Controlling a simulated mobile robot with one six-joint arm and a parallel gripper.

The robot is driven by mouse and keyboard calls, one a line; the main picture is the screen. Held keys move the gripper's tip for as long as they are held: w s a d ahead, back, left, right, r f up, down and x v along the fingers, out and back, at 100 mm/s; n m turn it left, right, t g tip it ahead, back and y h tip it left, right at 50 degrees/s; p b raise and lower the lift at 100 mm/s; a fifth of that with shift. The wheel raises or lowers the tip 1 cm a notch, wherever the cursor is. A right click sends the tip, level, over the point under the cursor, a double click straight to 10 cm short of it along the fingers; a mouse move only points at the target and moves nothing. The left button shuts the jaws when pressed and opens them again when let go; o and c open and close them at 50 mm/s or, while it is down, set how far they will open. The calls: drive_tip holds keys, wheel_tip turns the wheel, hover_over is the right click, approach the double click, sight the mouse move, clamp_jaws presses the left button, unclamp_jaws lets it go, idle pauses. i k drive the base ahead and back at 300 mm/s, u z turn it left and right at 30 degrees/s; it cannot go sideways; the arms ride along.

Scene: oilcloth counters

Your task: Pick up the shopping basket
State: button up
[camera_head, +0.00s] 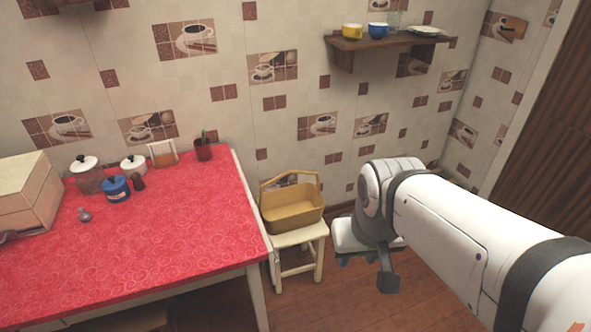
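The shopping basket (292,207) is tan-yellow with an arched handle (290,177) over its top. It stands upright on a small cream stool (299,238) beside the right edge of the red-covered table. My gripper (368,268) hangs at the end of my white arm, to the right of the basket and apart from it in the picture. Its fingers are small and partly hidden by the wrist, so I cannot tell whether they are open or shut. Nothing is visible held in it.
The red table (150,235) fills the left, with a bread box (22,195), jars (116,188) and a small plant pot (204,150). A wooden shelf (390,42) with cups hangs on the tiled wall above. Wooden floor (330,305) shows around the stool.

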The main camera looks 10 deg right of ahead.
sight(294, 208)
drive_tip(key=u, duration=0.05)
drive_tip(key=i, duration=1)
drive_tip(key=z, duration=0.1)
